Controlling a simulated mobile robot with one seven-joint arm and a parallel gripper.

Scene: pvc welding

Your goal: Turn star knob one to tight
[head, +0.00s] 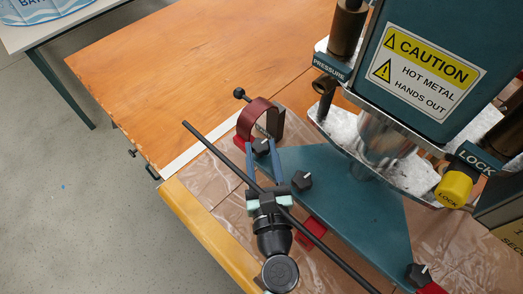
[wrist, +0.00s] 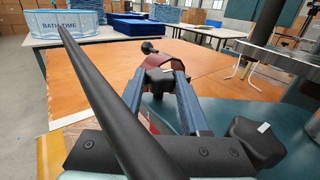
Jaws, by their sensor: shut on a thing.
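A dark star knob (head: 261,147) sits at the far end of the teal base plate (head: 345,205), beside the maroon curved clamp (head: 253,116). My gripper (head: 262,152) reaches it with two blue fingers, one on each side, and is shut on it. In the wrist view the knob (wrist: 158,80) shows between the fingertips (wrist: 158,84). No pointer mark on the held knob is clear. A second star knob (head: 302,180) with a white mark stands just right of my gripper; it also shows in the wrist view (wrist: 256,141). A third (head: 418,274) is at the lower right.
A long black rod (head: 335,256) crosses diagonally over the gripper's body. The teal press with a caution sign (head: 424,69) rises at right, with a yellow lock knob (head: 454,190). A red block (head: 311,232) lies near the plate's edge. The wooden table (head: 170,60) is clear at upper left.

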